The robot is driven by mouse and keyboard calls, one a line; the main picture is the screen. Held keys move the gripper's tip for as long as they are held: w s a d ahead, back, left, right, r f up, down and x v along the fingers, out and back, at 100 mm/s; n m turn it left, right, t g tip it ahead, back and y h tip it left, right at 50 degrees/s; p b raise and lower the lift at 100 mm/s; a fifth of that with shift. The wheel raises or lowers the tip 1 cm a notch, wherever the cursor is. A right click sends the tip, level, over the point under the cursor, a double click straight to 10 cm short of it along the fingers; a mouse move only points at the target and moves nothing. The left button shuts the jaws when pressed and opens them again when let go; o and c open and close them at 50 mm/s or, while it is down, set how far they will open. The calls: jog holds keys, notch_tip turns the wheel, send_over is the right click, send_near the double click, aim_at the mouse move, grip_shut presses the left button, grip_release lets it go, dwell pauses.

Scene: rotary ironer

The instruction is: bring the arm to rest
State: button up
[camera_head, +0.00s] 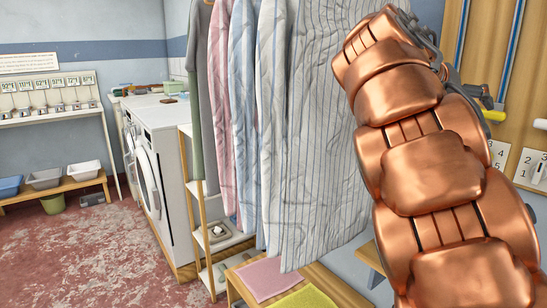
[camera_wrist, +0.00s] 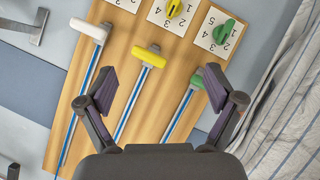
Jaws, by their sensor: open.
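My arm (camera_head: 430,180) is copper coloured and rises on the right side of the head view. My gripper is mostly hidden behind the arm there. In the wrist view my gripper (camera_wrist: 155,95) is open, with its two dark fingers spread and nothing between them. It faces a wooden panel (camera_wrist: 105,88) on the wall. The panel has a white-handled slider (camera_wrist: 90,30), a yellow-handled slider (camera_wrist: 150,56) and a green-handled slider (camera_wrist: 196,80) on blue tracks. The yellow handle shows between the fingers; the green handle is by the right finger. I cannot tell the distance or any contact.
Striped garments (camera_head: 320,120) hang left of my arm. Below are a wooden bench with a pink cloth (camera_head: 268,278) and a yellow-green cloth (camera_head: 305,300). White machines (camera_head: 165,150) stand further left. Bins (camera_head: 45,178) sit on a low shelf. The red floor (camera_head: 110,250) at left is open.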

jog(key=s+a+f+n+g+y+p, duration=0.2)
jog(key=s+a+f+p, duration=0.4)
jog(key=s, duration=0.5)
jog(key=s+a+f+n+g+y+p, duration=0.2)
jog(key=s+a+f+y+p, duration=0.3)
jog(key=s, duration=0.7)
jog(key=s+a+f+n+g+y+p, duration=0.2)
jog(key=s+a+f+p, duration=0.5)
jog(key=s, duration=0.5)
jog(key=shift+s+a+f+n+y+p, duration=0.3)
jog(key=shift+f+n+y+p, duration=0.4)
jog(key=shift+y+p, duration=0.55)
jog(key=shift+w, duration=0.1)
